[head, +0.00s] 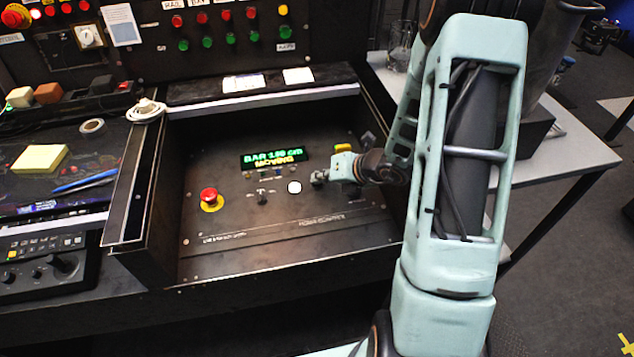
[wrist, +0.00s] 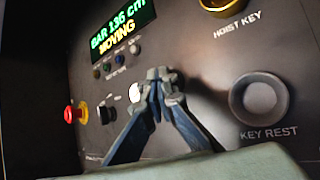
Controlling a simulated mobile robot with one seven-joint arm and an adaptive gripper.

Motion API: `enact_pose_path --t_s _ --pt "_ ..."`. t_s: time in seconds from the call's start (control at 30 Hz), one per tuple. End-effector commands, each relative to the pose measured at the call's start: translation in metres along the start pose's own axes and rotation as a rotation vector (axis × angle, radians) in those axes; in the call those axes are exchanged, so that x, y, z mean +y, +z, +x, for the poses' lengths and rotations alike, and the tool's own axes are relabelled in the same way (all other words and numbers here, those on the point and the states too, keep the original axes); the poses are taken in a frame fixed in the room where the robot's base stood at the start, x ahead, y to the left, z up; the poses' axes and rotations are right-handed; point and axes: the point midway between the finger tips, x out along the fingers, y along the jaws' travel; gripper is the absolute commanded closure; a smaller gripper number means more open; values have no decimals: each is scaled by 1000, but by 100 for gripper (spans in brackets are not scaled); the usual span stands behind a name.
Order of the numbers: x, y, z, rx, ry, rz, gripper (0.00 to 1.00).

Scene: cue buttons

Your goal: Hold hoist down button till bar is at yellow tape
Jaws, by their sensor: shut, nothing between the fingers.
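My gripper (head: 318,178) is at the sloped control panel (head: 240,225), its fingers together and empty. In the wrist view the shut fingertips (wrist: 160,76) point at the panel just right of a round white button (wrist: 134,92). That white button (head: 294,187) also shows uncovered in the head view. Any button under the fingertips is hidden, so I cannot tell whether they press one. The lit display (wrist: 122,33) reads "BAR 136 cm" and "MOVING"; it shows smaller in the head view (head: 272,158). The bar and the yellow tape do not show.
A red mushroom button (head: 208,195) on a yellow base and a black knob (head: 262,198) are left of the white button. Round fittings marked "HOIST KEY" (wrist: 222,5) and "KEY REST" (wrist: 260,98) stand at the right. Raised side walls (head: 132,185) edge the panel.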

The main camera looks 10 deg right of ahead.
Motion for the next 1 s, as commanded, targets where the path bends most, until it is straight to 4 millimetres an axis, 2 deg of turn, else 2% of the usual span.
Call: enact_pose_path --t_s 0.63,1.0 --pt "0 0 0 1 -1 1 100" --pt "9 9 -12 1 -1 0 100"
